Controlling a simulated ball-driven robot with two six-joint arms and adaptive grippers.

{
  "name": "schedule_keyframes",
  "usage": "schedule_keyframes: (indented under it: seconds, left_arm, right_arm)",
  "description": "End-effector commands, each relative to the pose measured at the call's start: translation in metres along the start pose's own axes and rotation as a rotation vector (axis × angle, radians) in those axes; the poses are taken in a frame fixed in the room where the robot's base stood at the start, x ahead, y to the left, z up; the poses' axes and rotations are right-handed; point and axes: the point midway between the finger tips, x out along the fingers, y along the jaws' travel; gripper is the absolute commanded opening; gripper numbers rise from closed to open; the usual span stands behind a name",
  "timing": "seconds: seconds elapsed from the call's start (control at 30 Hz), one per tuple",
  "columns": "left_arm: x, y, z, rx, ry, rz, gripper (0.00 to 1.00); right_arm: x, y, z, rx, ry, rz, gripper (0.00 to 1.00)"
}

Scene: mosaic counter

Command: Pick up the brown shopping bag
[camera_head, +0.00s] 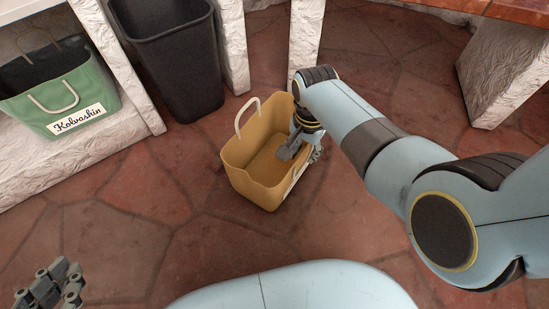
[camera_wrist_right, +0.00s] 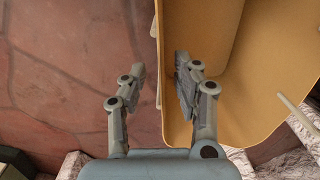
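The brown shopping bag (camera_head: 242,183) stands upright and open-topped on the floor in the head view, with a white handle (camera_head: 247,113) raised at its far left side. It fills the right of the right wrist view (camera_wrist_right: 225,55). My right gripper (camera_head: 301,153) is at the bag's right side. In the wrist view, my right gripper (camera_wrist_right: 160,72) is open, with one finger inside the bag and the other outside, the bag's wall between them; contact is not clear. My left gripper (camera_head: 66,270) is open and empty at the lower left, far from the bag.
A green bag (camera_head: 84,90) with a lettered label stands on a white ledge (camera_head: 20,175) at the left. A dark bin (camera_head: 180,75) stands behind the brown bag. A white stone support (camera_head: 505,80) is at the upper right. The floor left of the bag is clear.

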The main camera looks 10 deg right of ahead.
Motion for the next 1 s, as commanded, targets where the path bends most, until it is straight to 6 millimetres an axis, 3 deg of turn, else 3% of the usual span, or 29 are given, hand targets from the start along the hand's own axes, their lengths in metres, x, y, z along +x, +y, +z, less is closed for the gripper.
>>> schedule_keyframes:
  seconds: [0.27, 0.5, 1.0]
  left_arm:
    - [-0.0007, 0.0002, -0.0004, 0.000, 0.009, 0.000, 0.00]
    - [-0.0006, 0.0002, -0.0004, 0.001, 0.009, 0.000, 0.00]
    - [-0.0003, 0.0001, -0.0009, 0.001, 0.009, 0.000, 0.00]
  right_arm:
    - [0.0001, -0.0003, -0.0004, 0.000, 0.001, -0.001, 0.29]
    - [0.0002, -0.0001, -0.0003, 0.000, 0.001, 0.000, 0.00]
    - [0.0003, -0.0001, -0.0001, 0.000, 0.000, -0.001, 0.00]
